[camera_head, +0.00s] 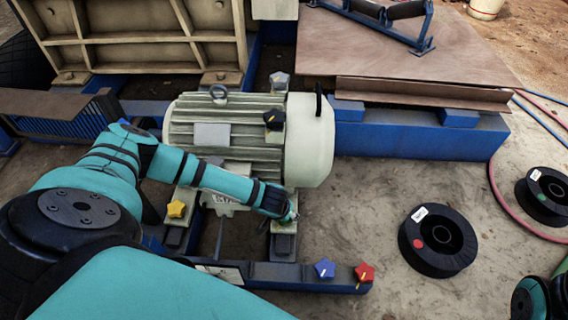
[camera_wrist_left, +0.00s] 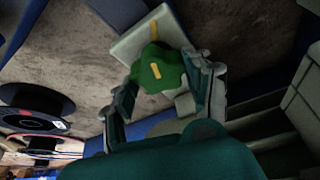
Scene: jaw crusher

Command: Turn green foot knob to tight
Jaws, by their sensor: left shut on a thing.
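The green foot knob (camera_wrist_left: 158,68) is star-shaped with a yellow mark on its top. It sits on a pale foot plate (camera_wrist_left: 140,42) in the left wrist view. My left gripper (camera_wrist_left: 166,88) has one finger on each side of the knob and is shut on it. In the head view, my left gripper (camera_head: 287,211) is low at the motor's front right foot, and only a small bit of green shows there. The grey ribbed motor (camera_head: 240,125) stands just behind. My right gripper is not in view.
A yellow knob (camera_head: 176,208) is on the left foot. A blue knob (camera_head: 325,268) and a red knob (camera_head: 364,273) are on the front blue rail (camera_head: 290,277). A black knob (camera_head: 274,118) is on the motor. Black spools (camera_head: 414,254) lie on the ground at right.

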